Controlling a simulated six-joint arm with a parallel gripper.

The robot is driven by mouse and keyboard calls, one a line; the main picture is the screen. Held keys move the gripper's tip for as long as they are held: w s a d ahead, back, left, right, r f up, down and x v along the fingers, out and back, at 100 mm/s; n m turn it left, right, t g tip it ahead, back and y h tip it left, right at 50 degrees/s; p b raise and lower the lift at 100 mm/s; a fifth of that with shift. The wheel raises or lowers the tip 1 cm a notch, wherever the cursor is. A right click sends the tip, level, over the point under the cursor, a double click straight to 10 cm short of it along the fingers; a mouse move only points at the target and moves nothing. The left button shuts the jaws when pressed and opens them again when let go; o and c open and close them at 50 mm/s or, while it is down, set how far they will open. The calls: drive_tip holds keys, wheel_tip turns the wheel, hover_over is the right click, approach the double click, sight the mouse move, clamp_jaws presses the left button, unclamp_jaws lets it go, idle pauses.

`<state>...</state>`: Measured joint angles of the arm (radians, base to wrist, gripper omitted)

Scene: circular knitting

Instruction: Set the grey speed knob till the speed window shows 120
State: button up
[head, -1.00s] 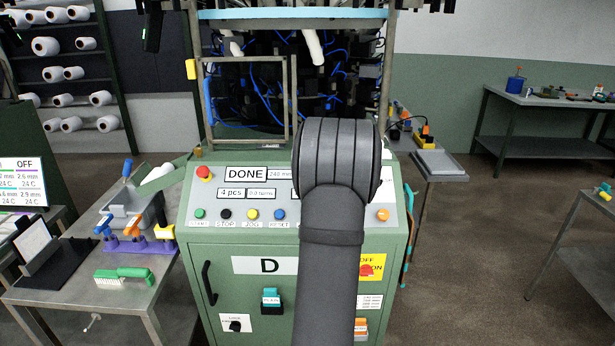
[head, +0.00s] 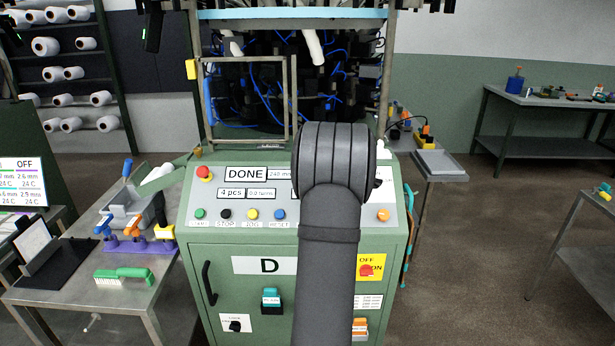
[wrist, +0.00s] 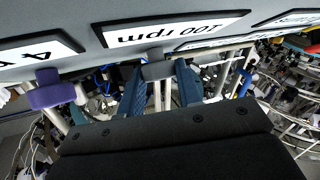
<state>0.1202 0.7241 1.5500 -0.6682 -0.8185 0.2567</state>
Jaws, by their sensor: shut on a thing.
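In the wrist view, the grey speed knob (wrist: 158,70) sits on the panel between the two teal fingers of my gripper (wrist: 160,76). The gripper is shut on the knob. The speed window (wrist: 172,29) is upside down in this view, close to the knob, and reads 100 rpm. In the head view, my arm and wrist cover the right middle of the control panel. The knob, the speed window and my fingers are hidden there.
A purple knob (wrist: 50,90) stands to the left in the wrist view. In the head view, the panel shows a DONE window (head: 246,174), a red button (head: 204,173) and a row of coloured buttons. A cluttered side table (head: 75,292) stands left.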

drive_tip(key=shift+n+g+y, duration=0.4)
drive_tip(key=shift+n+y, duration=0.1)
drive_tip(key=shift+n, duration=0.2)
drive_tip(key=shift+r, duration=0.1)
drive_tip(key=o, duration=1)
drive_tip(key=v, duration=1.7)
drive_tip(key=shift+s+d, duration=0.1)
drive_tip(key=shift+d, duration=0.2)
